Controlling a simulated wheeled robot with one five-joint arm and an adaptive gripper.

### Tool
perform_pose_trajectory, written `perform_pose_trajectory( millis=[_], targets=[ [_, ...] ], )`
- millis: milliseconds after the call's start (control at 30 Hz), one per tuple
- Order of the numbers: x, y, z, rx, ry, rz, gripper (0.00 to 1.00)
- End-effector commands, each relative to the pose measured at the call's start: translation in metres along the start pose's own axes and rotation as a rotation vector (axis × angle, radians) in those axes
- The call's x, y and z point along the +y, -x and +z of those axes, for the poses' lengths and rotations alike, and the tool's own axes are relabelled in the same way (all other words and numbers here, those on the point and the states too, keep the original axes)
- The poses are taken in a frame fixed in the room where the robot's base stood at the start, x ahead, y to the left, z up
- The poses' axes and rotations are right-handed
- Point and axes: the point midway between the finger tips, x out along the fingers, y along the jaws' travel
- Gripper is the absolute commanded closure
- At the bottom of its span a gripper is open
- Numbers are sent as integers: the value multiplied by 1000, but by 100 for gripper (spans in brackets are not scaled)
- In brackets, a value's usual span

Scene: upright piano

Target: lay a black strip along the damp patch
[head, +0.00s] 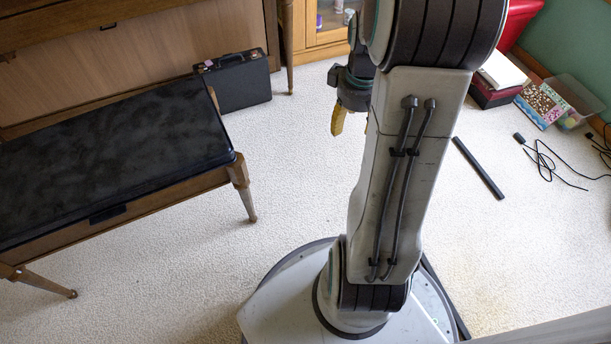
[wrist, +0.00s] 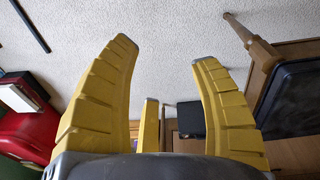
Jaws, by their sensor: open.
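A black strip (head: 478,168) lies flat on the pale carpet, right of my arm in the head view. It also shows in the top left corner of the wrist view (wrist: 31,26), apart from my fingers. My gripper (wrist: 163,50) is open, with its yellow fingers spread and nothing between them. In the head view my gripper (head: 350,127) hangs over the carpet left of my arm, partly hidden by it. The carpet has a faint tan discolouration (head: 492,308) near the lower right; I cannot tell whether this is the damp patch.
A dark-topped piano bench (head: 105,150) stands at left, with a black case (head: 237,82) behind it by the piano (head: 140,65). At right are a clear plastic box (head: 574,100) and a loose black cable (head: 545,160).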

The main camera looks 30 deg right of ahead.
Motion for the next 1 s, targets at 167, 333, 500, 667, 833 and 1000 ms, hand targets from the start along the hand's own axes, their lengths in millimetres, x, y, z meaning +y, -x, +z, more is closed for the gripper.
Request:
perform_pose_trajectory(
  millis=[167, 333, 500, 667, 833, 1000],
  targets=[
    [-88, 48, 21, 44, 33, -14, 43],
    [-142, 72, 56, 71, 45, -37, 43],
    [-169, 82, 87, 87, 50, -56, 43],
    [-180, 85, 103, 93, 51, -67, 43],
    [-182, 86, 108, 94, 50, -70, 43],
    [-182, 86, 108, 94, 50, -70, 43]
  ],
)
